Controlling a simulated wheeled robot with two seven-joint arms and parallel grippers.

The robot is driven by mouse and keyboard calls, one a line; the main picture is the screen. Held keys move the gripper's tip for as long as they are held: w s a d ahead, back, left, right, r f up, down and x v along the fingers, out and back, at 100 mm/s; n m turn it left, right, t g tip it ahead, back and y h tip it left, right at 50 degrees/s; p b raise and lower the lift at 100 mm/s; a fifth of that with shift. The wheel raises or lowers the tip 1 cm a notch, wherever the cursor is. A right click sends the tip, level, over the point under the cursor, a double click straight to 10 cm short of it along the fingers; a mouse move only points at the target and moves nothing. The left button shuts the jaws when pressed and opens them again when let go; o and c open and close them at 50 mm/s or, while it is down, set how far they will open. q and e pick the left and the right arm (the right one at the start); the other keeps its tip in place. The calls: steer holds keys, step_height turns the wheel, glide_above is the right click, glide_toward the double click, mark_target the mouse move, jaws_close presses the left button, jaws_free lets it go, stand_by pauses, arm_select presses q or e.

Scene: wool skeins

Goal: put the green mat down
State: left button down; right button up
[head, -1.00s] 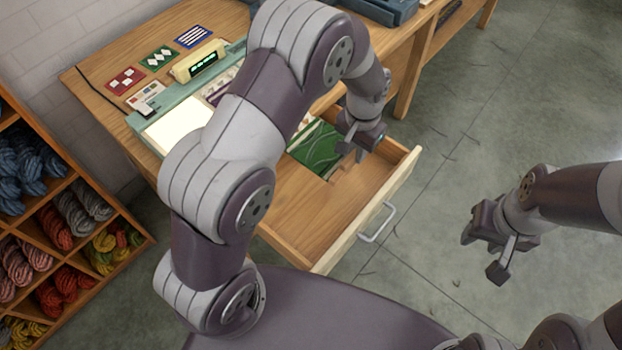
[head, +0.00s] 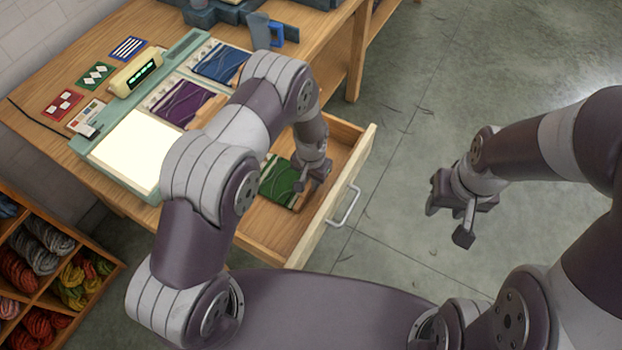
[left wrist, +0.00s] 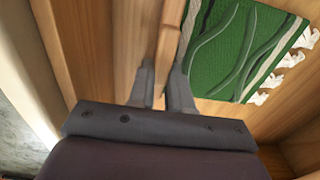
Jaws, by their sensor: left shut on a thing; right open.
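The green mat (head: 278,182), with dark wavy lines and a white fringe, is inside the open drawer (head: 258,238) of the wooden table. My left gripper (head: 308,182) reaches down into the drawer at the mat's right side. In the left wrist view its fingers (left wrist: 162,88) are shut on a wooden strip (left wrist: 171,35) along the edge of the green mat (left wrist: 235,50). I cannot tell whether the mat touches the drawer floor. My arm hides part of the drawer. My right gripper (head: 460,208) is open and empty above the floor.
A teal tray (head: 190,48) on the tabletop holds a purple mat (head: 178,100), a blue mat (head: 218,62) and a bright white panel (head: 132,148). A shelf of wool skeins (head: 75,280) is at the lower left.

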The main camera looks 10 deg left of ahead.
arm_select(q)
steer(key=shift+f, duration=0.2)
steer(key=shift+f, duration=0.1)
steer(key=c, duration=1.1)
jaws_free()
steer(key=shift+o, duration=0.2)
step_height(320, 180, up, 12)
steer(key=r, duration=0.1)
steer(key=s+a+r+n, duration=0.2)
steer(key=s+a+r, duration=0.2)
steer(key=s+r, duration=0.2)
steer(key=s+a+r+n+t, duration=0.1)
steer(key=s+a+r, duration=0.4)
steer(key=s+r, duration=0.2)
steer(key=s, duration=0.2)
steer(key=shift+s+a+r+n, duration=0.2)
steer(key=shift+s+a+n, duration=0.1)
steer(key=shift+s+n, duration=0.1)
